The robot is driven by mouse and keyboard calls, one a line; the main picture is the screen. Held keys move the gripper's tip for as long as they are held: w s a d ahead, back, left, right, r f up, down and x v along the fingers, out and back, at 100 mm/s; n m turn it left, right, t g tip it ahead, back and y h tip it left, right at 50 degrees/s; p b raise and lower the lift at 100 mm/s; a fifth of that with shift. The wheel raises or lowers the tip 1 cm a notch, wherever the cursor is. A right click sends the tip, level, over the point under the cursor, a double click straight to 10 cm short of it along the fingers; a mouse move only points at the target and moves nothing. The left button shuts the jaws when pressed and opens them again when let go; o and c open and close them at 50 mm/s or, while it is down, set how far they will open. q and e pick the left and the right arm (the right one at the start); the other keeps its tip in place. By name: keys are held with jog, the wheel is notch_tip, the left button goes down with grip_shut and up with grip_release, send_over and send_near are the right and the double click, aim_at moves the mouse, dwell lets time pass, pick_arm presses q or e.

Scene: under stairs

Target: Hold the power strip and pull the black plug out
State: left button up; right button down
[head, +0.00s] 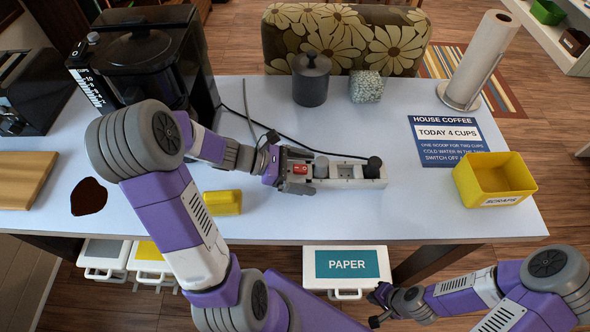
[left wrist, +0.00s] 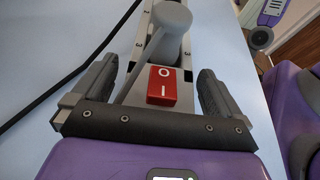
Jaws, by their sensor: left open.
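The white power strip (head: 347,183) lies on the table, running left to right. The black plug (head: 374,164) stands upright in its right end. A grey plug (head: 321,166) sits further left and also shows in the left wrist view (left wrist: 173,28). My left gripper (head: 299,171) is open, with its fingers on either side of the strip's left end by the red switch (left wrist: 162,86). I cannot tell whether the fingers touch the strip. The black plug does not show in the left wrist view. My right gripper (head: 374,307) is open and empty, low in front of the table.
A yellow bin (head: 497,183) and a coffee sign (head: 447,141) are right of the strip. A yellow block (head: 222,202) lies left of it. A black cord (head: 312,149) runs behind the strip. A coffee machine (head: 145,60) and dark canister (head: 311,80) stand further back.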

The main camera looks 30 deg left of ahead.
pick_arm(q)
jog(key=shift+c, duration=0.5)
jog(key=c, duration=1.7)
jog(key=shift+s+f, duration=0.15)
jog(key=shift+f, duration=0.15)
